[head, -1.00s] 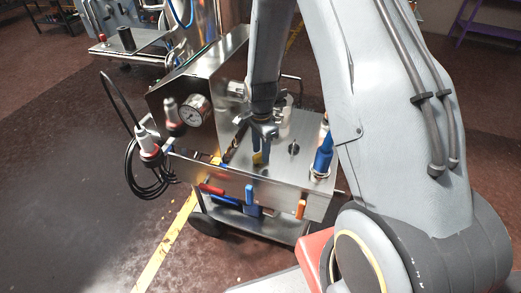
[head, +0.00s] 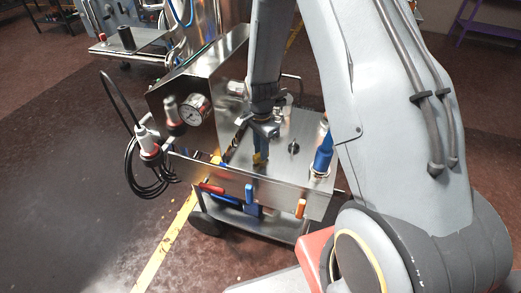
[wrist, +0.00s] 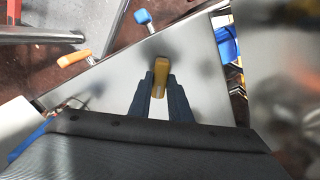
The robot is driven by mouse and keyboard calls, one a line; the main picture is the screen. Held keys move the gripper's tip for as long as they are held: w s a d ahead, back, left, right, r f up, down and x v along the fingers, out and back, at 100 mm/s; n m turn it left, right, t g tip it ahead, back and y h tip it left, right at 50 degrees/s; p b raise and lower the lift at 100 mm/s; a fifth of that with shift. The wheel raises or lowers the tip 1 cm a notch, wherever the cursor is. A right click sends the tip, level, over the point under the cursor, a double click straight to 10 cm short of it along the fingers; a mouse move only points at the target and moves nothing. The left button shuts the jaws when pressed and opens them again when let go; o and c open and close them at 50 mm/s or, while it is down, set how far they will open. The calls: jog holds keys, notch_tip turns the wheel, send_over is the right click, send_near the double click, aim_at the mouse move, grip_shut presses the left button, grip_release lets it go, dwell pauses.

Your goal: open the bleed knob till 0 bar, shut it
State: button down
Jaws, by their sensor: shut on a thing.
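A yellow knob (head: 258,159) stands on the steel top plate of the cart. My gripper (head: 261,152) points down over the plate with its blue-grey fingers at this knob. In the wrist view, my gripper (wrist: 160,84) is shut on the yellow knob (wrist: 160,75), one finger on each side.
A small black knob (head: 293,147) and a blue upright fitting (head: 322,159) stand to the right on the plate. Red, blue (head: 252,195) and orange (head: 300,208) handles line the front. A black cable coil (head: 148,178) hangs at left.

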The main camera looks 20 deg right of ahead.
jog(key=n, duration=0.4)
jog(key=shift+w, duration=0.1)
jog(key=n, duration=0.8)
jog(key=shift+w+n, duration=0.1)
jog(key=shift+n, duration=1.7)
jog(key=shift+r, duration=0.1)
jog(key=c, duration=1.6)
grip_release()
jog(key=shift+c, duration=0.2)
